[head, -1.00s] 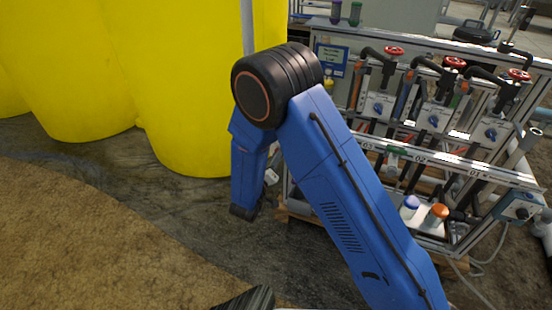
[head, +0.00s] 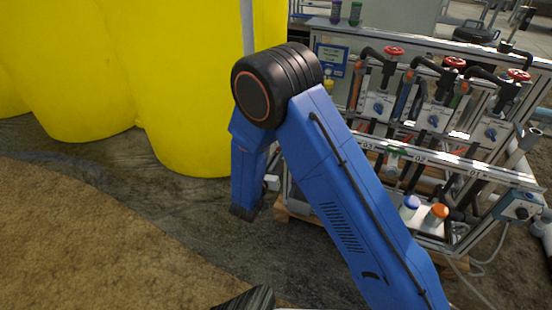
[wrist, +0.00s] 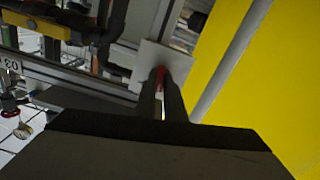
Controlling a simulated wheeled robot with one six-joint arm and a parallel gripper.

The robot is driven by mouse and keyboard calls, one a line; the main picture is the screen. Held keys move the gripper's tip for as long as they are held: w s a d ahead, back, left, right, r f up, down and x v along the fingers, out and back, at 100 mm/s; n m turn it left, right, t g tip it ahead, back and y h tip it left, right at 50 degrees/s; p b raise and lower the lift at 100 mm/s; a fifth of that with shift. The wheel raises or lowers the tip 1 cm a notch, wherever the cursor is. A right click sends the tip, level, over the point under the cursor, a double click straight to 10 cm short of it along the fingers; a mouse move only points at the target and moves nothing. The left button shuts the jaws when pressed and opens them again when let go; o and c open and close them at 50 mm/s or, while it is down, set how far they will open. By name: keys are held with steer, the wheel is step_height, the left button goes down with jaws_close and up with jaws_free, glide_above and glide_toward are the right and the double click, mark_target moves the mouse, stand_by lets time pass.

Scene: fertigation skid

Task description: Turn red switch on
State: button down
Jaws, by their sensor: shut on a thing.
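The red switch (wrist: 161,76) shows in the wrist view as a small red piece on a pale plate (wrist: 181,63). My gripper (wrist: 160,85) is shut on it, with its two dark fingers on either side. The fingers cover most of the switch, so its exact position is hard to see. In the head view my blue arm hides the switch and my gripper, at the left end of the skid.
The metal skid frame (head: 470,162) carries red valve wheels (head: 453,62), blue-handled valves and pipes. Large yellow tanks (head: 190,80) stand close beside it on the left. Blue (head: 411,202) and orange (head: 438,211) caps sit low on the skid. The floor at front left is clear.

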steer(key=m, duration=1.1)
stand_by(0.5)
steer(key=c, duration=1.8)
jaws_free()
steer(key=shift+c, duration=0.2)
steer(key=shift+s, duration=0.1)
steer(key=v, duration=1.7)
steer(key=shift+s, duration=0.1)
